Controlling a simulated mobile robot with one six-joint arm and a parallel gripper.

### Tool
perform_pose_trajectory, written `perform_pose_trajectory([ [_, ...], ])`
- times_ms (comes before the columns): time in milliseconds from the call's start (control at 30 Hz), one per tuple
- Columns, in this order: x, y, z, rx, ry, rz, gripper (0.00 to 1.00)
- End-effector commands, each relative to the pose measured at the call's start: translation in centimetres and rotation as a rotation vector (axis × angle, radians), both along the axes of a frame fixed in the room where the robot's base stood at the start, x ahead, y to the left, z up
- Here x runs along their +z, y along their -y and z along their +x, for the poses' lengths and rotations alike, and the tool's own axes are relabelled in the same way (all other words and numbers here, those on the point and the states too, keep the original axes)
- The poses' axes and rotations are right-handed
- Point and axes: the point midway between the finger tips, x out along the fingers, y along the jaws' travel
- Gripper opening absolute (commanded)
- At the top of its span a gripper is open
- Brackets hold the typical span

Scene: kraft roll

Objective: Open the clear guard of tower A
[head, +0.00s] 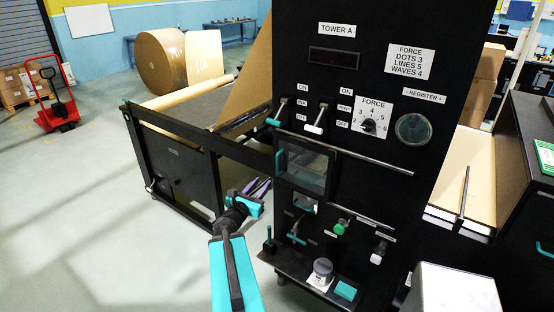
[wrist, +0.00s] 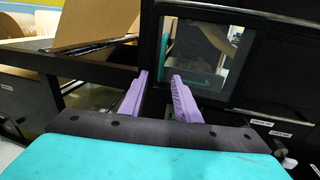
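The black panel of tower A (head: 345,30) fills the middle of the head view. Its clear guard (head: 305,169) is a dark-framed window at mid height and looks shut. A teal strip, seemingly its handle (head: 279,163), is on the guard's left edge. In the wrist view the guard (wrist: 205,55) is ahead and right of the fingers. My gripper (head: 263,186) is lower left of the guard, apart from it. In the wrist view its two purple fingers (wrist: 159,76) stand apart with nothing between them.
Levers (head: 317,122), a force dial (head: 370,122) and a gauge (head: 413,128) sit above the guard. A rail (head: 350,154) runs beside its top. Knobs (head: 340,228) and a small ledge (head: 322,272) are below. A black roll stand (head: 185,165) is to the left. Open floor (head: 90,220) lies further left.

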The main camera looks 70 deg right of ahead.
Motion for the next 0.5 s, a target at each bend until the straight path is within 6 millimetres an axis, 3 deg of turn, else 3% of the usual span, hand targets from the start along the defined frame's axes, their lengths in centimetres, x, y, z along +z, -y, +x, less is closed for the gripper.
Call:
perform_pose_trajectory([
  [100,1.23,0.55,-0.5,0.001,-0.033,-0.018,0.29],
  [500,1.18,0.59,-0.55,0.001,-0.036,-0.019,0.29],
])
